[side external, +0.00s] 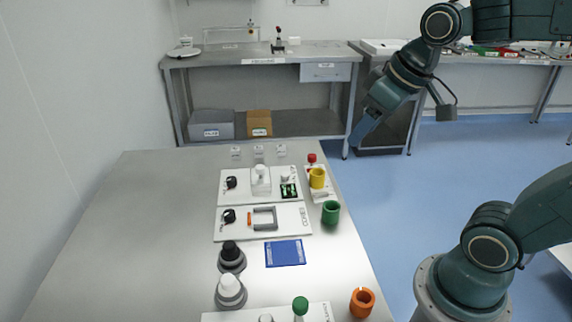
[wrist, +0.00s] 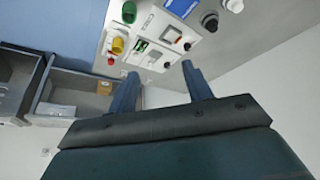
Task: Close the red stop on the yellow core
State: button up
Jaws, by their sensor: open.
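The yellow core (side external: 317,179) stands on a small white plate at the right edge of the table. The red stop (side external: 311,158) is a small red knob just behind it; I cannot tell its exact position on its mount. In the wrist view the yellow core (wrist: 117,46) and the red stop (wrist: 111,61) show at upper left, beyond my left finger. My gripper (side external: 362,130) is in the air, above and to the right of the core, apart from it. In the wrist view my gripper (wrist: 160,69) has its two fingers spread with nothing between them.
A green core (side external: 330,211) and an orange core (side external: 362,302) stand nearer along the table's right edge. White boards with parts (side external: 290,222), a blue pad (side external: 285,253) and black and white knobs (side external: 231,257) lie to the left. The table's left side is clear.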

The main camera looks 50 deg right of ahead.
jog(key=w+d+f, duration=0.1)
jog(key=w+d, duration=0.5)
jog(key=w, duration=0.3)
send_over(313, 155)
jog(key=s, duration=0.6)
notch_tip(313, 155, down, 15)
jog(key=shift+a+f+g, duration=0.1)
jog(key=shift+f+g, duration=0.1)
jog(key=shift+g, duration=0.1)
jog(key=shift+w+f, duration=0.1)
jog(key=shift+f, duration=0.05)
jog(key=shift+x, duration=6.7)
jog(key=shift+a, duration=0.1)
jog(key=shift+c, duration=0.2)
jog(key=c, duration=0.7)
